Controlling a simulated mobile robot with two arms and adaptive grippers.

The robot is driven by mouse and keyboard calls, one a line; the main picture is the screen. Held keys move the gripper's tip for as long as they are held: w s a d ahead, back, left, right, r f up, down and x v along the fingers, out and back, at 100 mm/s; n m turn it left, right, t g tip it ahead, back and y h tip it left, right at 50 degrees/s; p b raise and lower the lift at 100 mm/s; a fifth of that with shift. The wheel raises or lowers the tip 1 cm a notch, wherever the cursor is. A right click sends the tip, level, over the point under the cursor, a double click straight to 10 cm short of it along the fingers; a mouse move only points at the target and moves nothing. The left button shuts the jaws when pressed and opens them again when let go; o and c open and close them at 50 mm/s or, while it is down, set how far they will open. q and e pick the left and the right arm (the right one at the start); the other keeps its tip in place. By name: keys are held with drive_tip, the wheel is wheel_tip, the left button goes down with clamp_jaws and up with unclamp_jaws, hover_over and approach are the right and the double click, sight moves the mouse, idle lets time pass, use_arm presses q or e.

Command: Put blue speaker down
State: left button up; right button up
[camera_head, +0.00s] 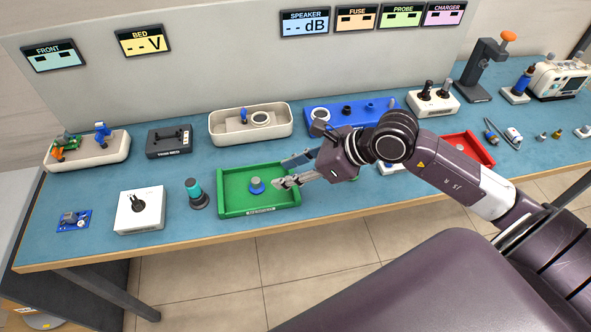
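A small round blue part with a grey top, which looks like the blue speaker (257,187), rests on the floor of the green tray (232,210). My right gripper (284,171) reaches in from the right over the tray's right side. Its two fingers are spread apart with nothing visible between them. The fingertips are just right of the blue speaker and appear apart from it. My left gripper is not in view.
A teal cylinder (194,192) on a dark base and a white box (139,211) stand left of the tray. Behind are a cream tray (223,135) and a blue holder (352,111). A red tray (478,152) is at right. The speaker display (305,23) reads "-- dB".

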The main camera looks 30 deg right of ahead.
drive_tip(key=shift+v, duration=1.3)
